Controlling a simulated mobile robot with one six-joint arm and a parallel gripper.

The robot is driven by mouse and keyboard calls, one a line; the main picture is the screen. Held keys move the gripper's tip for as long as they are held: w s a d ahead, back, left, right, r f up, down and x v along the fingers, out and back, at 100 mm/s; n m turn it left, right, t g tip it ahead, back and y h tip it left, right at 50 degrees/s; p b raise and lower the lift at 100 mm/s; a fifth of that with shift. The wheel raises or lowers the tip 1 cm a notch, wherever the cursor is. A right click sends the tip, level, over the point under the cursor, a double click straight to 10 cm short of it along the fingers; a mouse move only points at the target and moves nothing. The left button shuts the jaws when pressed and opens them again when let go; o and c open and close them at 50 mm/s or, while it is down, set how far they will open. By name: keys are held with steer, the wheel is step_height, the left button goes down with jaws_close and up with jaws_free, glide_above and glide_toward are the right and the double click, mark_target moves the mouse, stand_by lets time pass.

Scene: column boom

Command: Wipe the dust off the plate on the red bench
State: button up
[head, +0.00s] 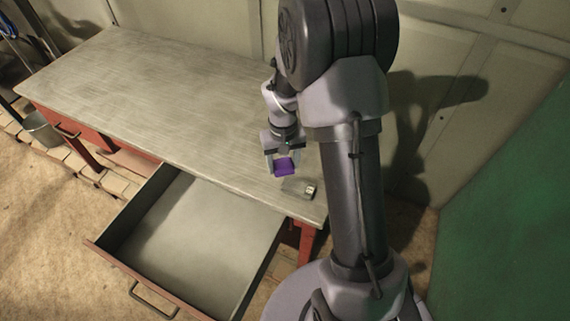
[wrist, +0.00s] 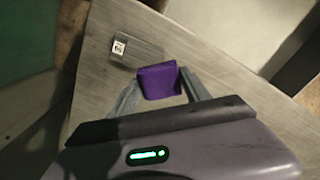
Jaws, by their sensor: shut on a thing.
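My gripper (head: 283,169) is shut on a small purple block or pad (head: 285,165), held near the right end of the red bench's top (head: 170,90). The pad (wrist: 159,81) also shows between the two grey fingers in the wrist view. A flat, dull plate with a small square black-and-white tag (head: 309,190) lies on the bench top, just right of the pad and close to the front right corner. The plate (wrist: 134,53) lies just beyond the pad in the wrist view. I cannot tell whether the pad touches the bench or plate, and no dust is clearly distinguishable.
An open, empty drawer (head: 195,215) juts out from the bench front, below and left of my gripper. A metal bucket (head: 41,129) stands at the far left. A wall runs behind the bench, and a green panel (head: 510,200) stands at right. Most of the bench top is clear.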

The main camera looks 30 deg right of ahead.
steer(key=shift+r+p, duration=0.65)
steer(key=shift+r, duration=0.55)
